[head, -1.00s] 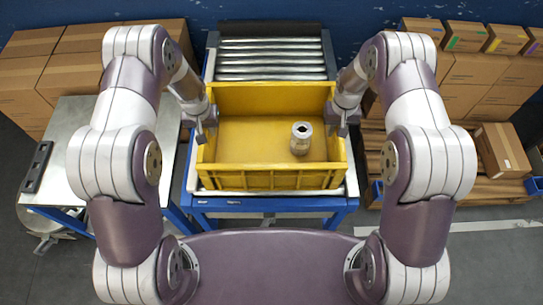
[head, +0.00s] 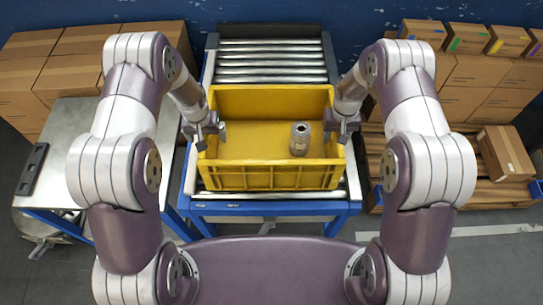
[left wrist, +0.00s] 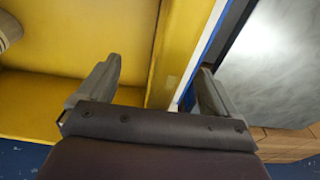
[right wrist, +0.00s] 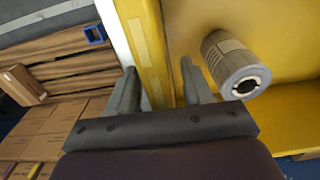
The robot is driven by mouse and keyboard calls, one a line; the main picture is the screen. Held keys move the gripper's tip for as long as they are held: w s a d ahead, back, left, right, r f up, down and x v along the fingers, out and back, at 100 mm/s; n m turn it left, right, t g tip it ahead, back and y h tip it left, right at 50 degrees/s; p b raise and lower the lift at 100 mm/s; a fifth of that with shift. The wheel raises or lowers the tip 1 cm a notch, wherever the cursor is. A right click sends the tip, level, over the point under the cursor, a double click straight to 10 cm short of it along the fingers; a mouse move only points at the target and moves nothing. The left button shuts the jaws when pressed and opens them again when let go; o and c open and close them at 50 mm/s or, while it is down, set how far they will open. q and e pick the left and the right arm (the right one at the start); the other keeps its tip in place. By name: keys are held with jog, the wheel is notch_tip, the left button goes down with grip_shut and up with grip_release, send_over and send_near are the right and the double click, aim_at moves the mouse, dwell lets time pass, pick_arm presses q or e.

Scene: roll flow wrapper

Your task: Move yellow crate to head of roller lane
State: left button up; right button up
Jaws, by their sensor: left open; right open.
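The yellow crate (head: 270,178) sits upright over the near part of the roller lane (head: 268,62), whose bare rollers show behind it. A grey metal cylinder (head: 300,139) stands inside the crate, towards its right side. My left gripper (head: 209,132) is open at the crate's left wall; in the left wrist view (left wrist: 158,80) one finger is inside the wall and one outside. My right gripper (head: 342,130) is open at the right wall; in the right wrist view (right wrist: 158,72) its fingers straddle that wall. The cylinder also shows there (right wrist: 236,66).
A metal-topped table (head: 62,135) with a dark bar (head: 32,169) stands at the left. Cardboard boxes are stacked at the back left (head: 60,70) and on the right, where one box (head: 506,153) lies on a wooden pallet. A blue wall closes the back.

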pick_arm(q)
jog(key=r, duration=0.4)
jog(key=s+r, duration=0.1)
jog(key=r, duration=0.7)
jog(key=shift+s, duration=0.25)
pick_arm(e)
jog(key=o, duration=0.8)
pick_arm(q)
jog(key=shift+f, duration=0.1)
pick_arm(e)
notch_tip(320, 180, up, 12)
jog(key=shift+r, duration=0.1)
